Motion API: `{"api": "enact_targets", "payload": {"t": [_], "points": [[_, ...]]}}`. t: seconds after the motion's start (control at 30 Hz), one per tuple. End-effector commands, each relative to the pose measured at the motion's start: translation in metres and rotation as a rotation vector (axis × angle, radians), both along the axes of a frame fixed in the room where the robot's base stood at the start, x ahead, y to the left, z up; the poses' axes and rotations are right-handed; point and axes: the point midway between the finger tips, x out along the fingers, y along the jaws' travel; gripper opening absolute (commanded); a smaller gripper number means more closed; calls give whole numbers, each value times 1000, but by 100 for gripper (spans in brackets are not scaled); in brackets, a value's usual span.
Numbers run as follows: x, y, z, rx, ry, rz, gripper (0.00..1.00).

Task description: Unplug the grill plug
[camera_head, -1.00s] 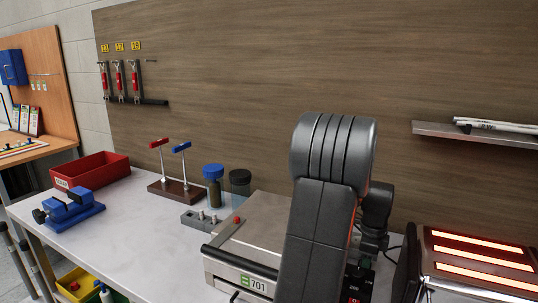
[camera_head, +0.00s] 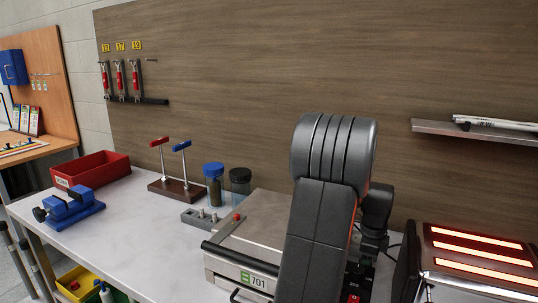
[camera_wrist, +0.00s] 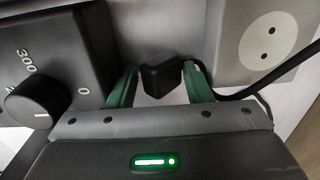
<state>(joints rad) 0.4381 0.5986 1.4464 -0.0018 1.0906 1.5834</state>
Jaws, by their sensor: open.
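In the wrist view, a small black plug (camera_wrist: 160,80) sits between the green fingers of my gripper (camera_wrist: 160,71). The fingers are apart, one on each side of the plug, with the right one very close to it. I cannot tell whether either finger touches it. What the plug is seated in is hidden behind it. A black cable (camera_wrist: 262,83) runs off to the right. In the head view, the metal grill (camera_head: 240,262), labelled 701, stands on the bench. My arm hides its right part, and my gripper and the plug are hidden there.
A pale outlet with two holes (camera_wrist: 268,40) is right of the plug in the wrist view. A dark control box with a knob (camera_wrist: 39,104) is close on the left. A glowing heater (camera_head: 478,262) stands at the bench's right. A shelf (camera_head: 470,132) hangs above.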

Motion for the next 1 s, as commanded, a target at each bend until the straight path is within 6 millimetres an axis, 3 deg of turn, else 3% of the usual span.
{"api": "enact_targets", "payload": {"t": [0.03, 0.17, 0.5, 0.8, 0.87, 1.0], "points": [[-2, 4, -8, 11, 12, 2, 64], [-1, 4, 5, 12, 11, 1, 64], [0, 2, 77, 4, 2, 1, 65], [-1, 1, 129, 4, 3, 0, 65], [2, 1, 121, 5, 5, 1, 65], [31, 4, 124, 5, 5, 2, 65]]}}
